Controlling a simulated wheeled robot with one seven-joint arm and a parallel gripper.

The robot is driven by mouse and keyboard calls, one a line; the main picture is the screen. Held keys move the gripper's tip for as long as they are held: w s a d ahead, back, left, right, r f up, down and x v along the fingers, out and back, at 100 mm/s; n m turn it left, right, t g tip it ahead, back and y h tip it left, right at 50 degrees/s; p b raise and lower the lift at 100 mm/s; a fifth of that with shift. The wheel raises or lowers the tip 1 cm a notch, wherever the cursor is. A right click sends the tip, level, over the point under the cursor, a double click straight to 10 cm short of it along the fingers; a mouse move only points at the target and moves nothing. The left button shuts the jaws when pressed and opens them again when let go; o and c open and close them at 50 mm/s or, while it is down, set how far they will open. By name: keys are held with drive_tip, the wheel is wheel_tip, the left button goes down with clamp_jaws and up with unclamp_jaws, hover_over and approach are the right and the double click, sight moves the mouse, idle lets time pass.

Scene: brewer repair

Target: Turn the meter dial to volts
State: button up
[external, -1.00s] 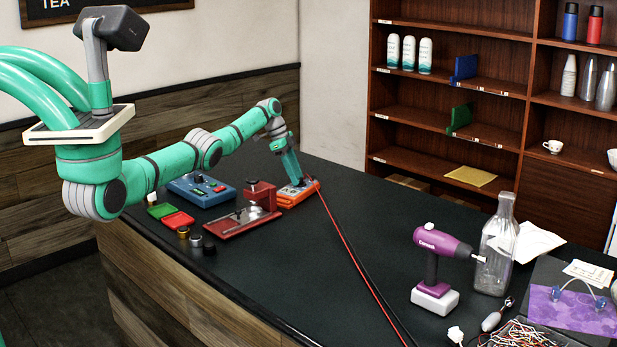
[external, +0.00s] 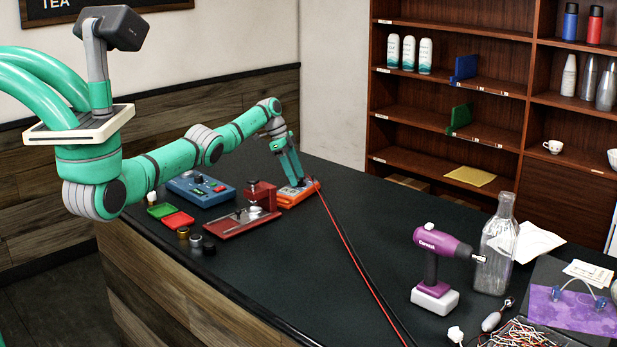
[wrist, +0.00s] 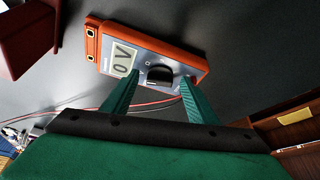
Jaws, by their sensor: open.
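The meter is an orange box (external: 297,194) lying on the dark counter, with red and black leads running from it. In the wrist view the meter (wrist: 187,57) has a grey face, and its display (wrist: 123,58) reads "0 V". Its black dial (wrist: 159,76) lies between my fingers in the picture. My gripper (wrist: 155,93) is open, with one green finger on each side of the dial. In the external view my gripper (external: 296,181) is right at the meter and hides part of its face. I cannot tell whether the fingers touch the meter.
A red fixture (external: 243,222) stands just left of the meter, with a blue box (external: 201,188) beyond it. Small green and red trays (external: 178,220) lie farther left. A purple drill (external: 436,265) and a glass bottle (external: 496,245) stand at the right. The counter's middle is clear except for the leads.

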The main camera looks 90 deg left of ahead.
drive_tip(key=shift+r, duration=0.1)
drive_tip(key=v, duration=1)
drive_tip(key=shift+r, duration=0.3)
drive_tip(key=shift+s, duration=0.15)
